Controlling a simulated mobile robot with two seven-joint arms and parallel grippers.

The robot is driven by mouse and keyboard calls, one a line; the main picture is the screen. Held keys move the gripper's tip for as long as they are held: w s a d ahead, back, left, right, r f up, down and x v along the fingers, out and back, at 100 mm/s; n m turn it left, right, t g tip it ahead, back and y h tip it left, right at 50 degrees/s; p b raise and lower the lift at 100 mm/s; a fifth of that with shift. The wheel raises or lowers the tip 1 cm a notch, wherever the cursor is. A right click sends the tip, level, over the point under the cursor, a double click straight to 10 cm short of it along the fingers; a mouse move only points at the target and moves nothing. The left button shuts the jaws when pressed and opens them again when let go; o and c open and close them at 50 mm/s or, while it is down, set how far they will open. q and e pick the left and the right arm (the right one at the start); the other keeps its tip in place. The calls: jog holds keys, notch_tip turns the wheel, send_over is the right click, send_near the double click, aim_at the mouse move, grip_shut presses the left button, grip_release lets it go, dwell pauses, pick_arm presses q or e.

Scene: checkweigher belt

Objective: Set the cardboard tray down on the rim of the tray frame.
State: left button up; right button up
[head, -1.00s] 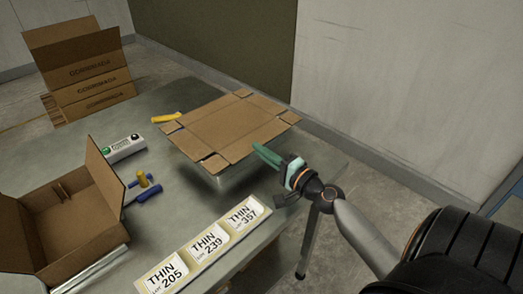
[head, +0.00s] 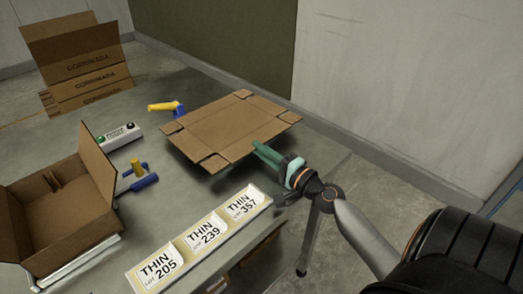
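The cardboard tray (head: 232,124) is a flat brown piece with low folded edges and corner flaps, near the middle of the head view. It looks level and a little above the table; the gap under it is hard to judge. My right gripper (head: 261,150), with green fingers, is at the tray's near right edge and appears shut on it. My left gripper is not in view. I cannot make out the tray frame; the tray hides the surface beneath it.
On the grey table (head: 185,185) are an open cardboard box (head: 65,220), a white control box (head: 118,136), blue-and-yellow items (head: 142,178), a yellow-and-blue tool (head: 165,106) and a row of THIN labels (head: 200,240). Cartons (head: 85,65) stand at the back left.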

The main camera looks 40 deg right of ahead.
jog(key=o, duration=0.4)
jog(key=shift+f, duration=0.25)
jog(key=shift+c, duration=0.2)
jog(key=shift+s+f, duration=0.1)
jog(key=shift+s, duration=0.05)
jog(key=shift+s+f, duration=0.15)
jog(key=shift+s, duration=0.1)
jog(key=s+b, duration=0.1)
jog(key=s, duration=0.2)
jog(key=s+b, duration=0.2)
jog(key=s, duration=0.2)
jog(key=s+d+b, duration=0.1)
jog(key=s, duration=0.3)
jog(key=shift+b, duration=0.35)
jog(key=shift+s, duration=0.35)
jog(key=shift+r, duration=0.2)
